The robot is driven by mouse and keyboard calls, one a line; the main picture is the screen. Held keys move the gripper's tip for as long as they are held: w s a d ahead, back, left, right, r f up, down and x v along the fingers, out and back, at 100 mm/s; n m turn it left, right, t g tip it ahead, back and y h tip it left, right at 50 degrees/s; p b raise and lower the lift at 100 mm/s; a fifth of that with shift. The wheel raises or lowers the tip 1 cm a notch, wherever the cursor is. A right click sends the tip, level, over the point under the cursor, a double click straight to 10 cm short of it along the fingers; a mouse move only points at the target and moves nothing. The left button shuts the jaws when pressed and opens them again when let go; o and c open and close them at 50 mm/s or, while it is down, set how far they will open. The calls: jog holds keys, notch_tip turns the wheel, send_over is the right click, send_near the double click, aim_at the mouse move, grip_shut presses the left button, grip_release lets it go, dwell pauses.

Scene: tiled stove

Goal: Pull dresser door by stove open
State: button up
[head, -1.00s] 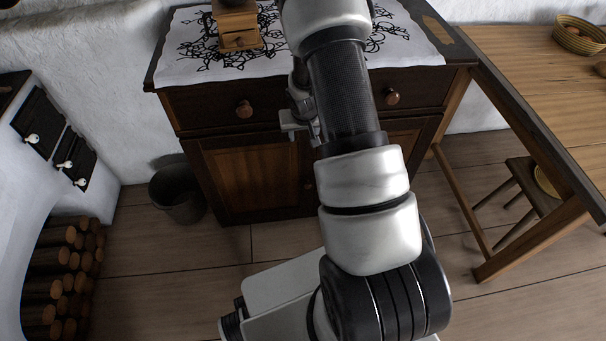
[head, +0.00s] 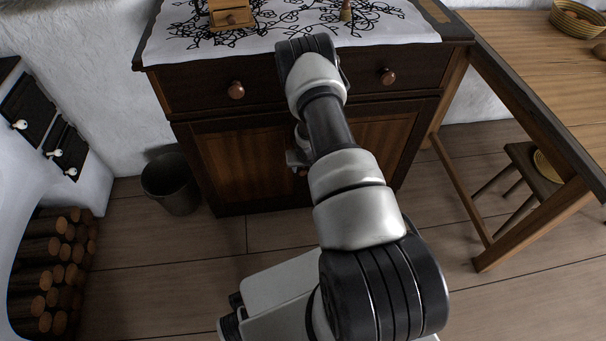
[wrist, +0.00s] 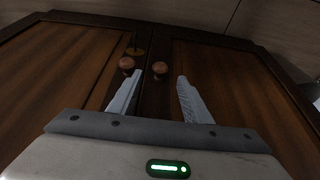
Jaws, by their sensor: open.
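The dresser (head: 275,62) stands against the wall, with two brown lower doors below two drawers. Its door nearer the stove (head: 248,165) is on the left in the head view and looks shut. The wrist view shows both doors shut, meeting at a middle seam, with two round wooden knobs close together, a left knob (wrist: 127,63) and a right knob (wrist: 160,69). My gripper (wrist: 160,79) is open; the right knob shows between its fingertips, not gripped. The left knob is just outside the left finger. In the head view my arm hides most of the gripper.
A bucket (head: 171,184) stands on the floor left of the dresser. The white stove (head: 28,172) with stacked logs is at the far left. A wooden table (head: 545,75) and a stool (head: 532,170) are at the right. The floor before the left door is clear.

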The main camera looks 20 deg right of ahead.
aim_at(303, 172)
jog(key=b+x, duration=0.1)
jog(key=x, duration=0.5)
jog(key=shift+w+f+b, duration=0.1)
jog(key=shift+b, duration=0.2)
jog(key=shift+c, duration=0.6)
grip_shut()
